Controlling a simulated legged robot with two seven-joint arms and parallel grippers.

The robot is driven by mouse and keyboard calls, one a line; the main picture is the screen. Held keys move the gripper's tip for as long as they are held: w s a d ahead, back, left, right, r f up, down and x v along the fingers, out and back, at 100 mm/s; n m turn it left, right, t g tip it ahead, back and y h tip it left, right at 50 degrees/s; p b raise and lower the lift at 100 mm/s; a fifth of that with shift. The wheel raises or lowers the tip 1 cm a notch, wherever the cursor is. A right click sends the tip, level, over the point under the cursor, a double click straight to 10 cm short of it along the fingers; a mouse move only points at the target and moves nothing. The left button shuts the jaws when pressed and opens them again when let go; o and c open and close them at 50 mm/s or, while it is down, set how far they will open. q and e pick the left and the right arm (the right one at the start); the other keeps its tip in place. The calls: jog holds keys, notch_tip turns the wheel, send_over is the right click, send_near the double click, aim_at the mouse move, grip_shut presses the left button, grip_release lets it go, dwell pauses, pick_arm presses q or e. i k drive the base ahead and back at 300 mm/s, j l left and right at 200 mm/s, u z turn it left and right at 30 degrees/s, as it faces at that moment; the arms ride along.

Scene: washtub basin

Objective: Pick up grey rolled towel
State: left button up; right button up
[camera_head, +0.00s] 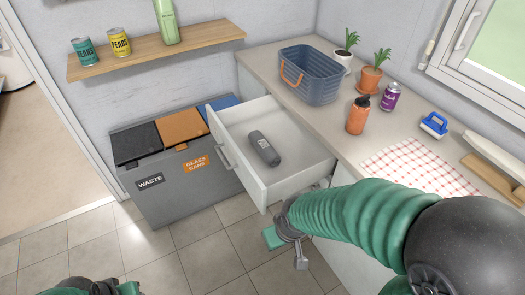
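A dark grey rolled cylinder with rounded ends and a pale printed mark, which looks like the grey rolled towel (264,149), lies in the open white drawer (288,182). It lies at a slant, apart from the drawer walls. My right gripper (287,247) is outside the drawer, below its front right corner and nearer to me. It is not touching the towel, and its finger opening is not clear. My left gripper (104,289) shows only partly at the bottom left edge, far from the drawer; its fingers are mostly cut off.
Grey waste bins (172,185) stand left of the drawer. The tiled floor in front is clear.

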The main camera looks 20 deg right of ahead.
aim_at(269, 154)
jog(key=i+z, duration=0.1)
jog(key=z, duration=0.25)
jog(key=i+z, duration=0.1)
jog(key=z, duration=0.25)
jog(key=i+j+z, duration=0.1)
jog(key=z, duration=0.3)
jog(key=i+j+z, duration=0.1)
jog(key=i+j, duration=0.15)
jog(key=i+j+z, duration=0.1)
jog(key=j, duration=0.25)
jog(key=i+j+z, duration=0.1)
jog(key=i+j, duration=0.2)
jog(key=i+j+z, duration=0.1)
jog(key=j, duration=0.3)
jog(key=i+j+z, duration=0.1)
jog(key=i+j, duration=0.2)
jog(key=i+j+z, duration=0.1)
jog(key=j, duration=0.3)
